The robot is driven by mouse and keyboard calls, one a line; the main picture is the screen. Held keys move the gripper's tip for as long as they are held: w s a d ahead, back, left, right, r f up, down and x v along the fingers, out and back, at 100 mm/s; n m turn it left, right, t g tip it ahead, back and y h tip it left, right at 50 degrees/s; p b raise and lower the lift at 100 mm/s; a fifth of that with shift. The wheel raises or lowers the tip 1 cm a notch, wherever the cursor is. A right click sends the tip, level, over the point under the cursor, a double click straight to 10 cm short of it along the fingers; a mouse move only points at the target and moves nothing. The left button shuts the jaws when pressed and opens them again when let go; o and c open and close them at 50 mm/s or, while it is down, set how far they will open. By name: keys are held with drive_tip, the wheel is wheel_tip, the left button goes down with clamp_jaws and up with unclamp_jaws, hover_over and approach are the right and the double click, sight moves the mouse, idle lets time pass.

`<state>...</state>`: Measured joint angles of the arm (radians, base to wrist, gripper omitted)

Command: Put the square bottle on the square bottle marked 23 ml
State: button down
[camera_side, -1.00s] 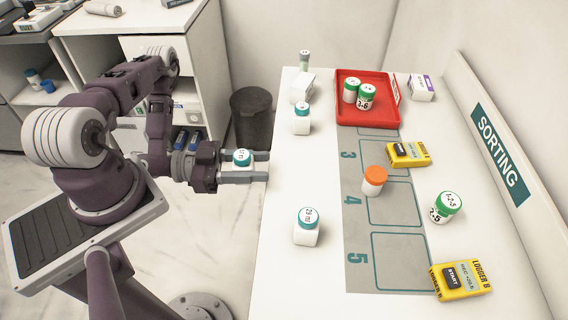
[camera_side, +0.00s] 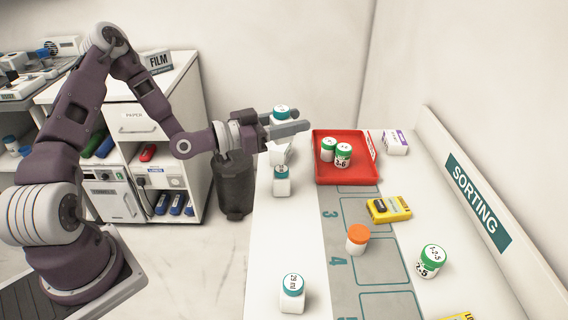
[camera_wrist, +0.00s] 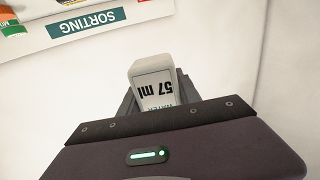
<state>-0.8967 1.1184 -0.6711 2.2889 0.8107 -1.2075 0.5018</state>
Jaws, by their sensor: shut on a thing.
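My gripper (camera_side: 288,128) is shut on a white square bottle (camera_side: 279,118) with a teal cap and holds it up over the far end of the table. In the wrist view this bottle (camera_wrist: 153,84) shows a "57 ml" label between the fingers.
A red tray (camera_side: 346,181) holds two green-capped bottles (camera_side: 342,155). An orange-capped bottle (camera_side: 357,240), a yellow logger (camera_side: 390,210) and a green-capped bottle (camera_side: 431,261) stand to the right. The table's left strip between the square bottles is clear.

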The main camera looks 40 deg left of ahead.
wheel_tip(320, 180, down, 8)
drive_tip(key=shift+f, duration=0.15)
drive_tip(key=shift+f, duration=0.1)
drive_tip(key=c, duration=0.9)
unclamp_jaws()
drive_tip(key=shift+o, duration=0.2)
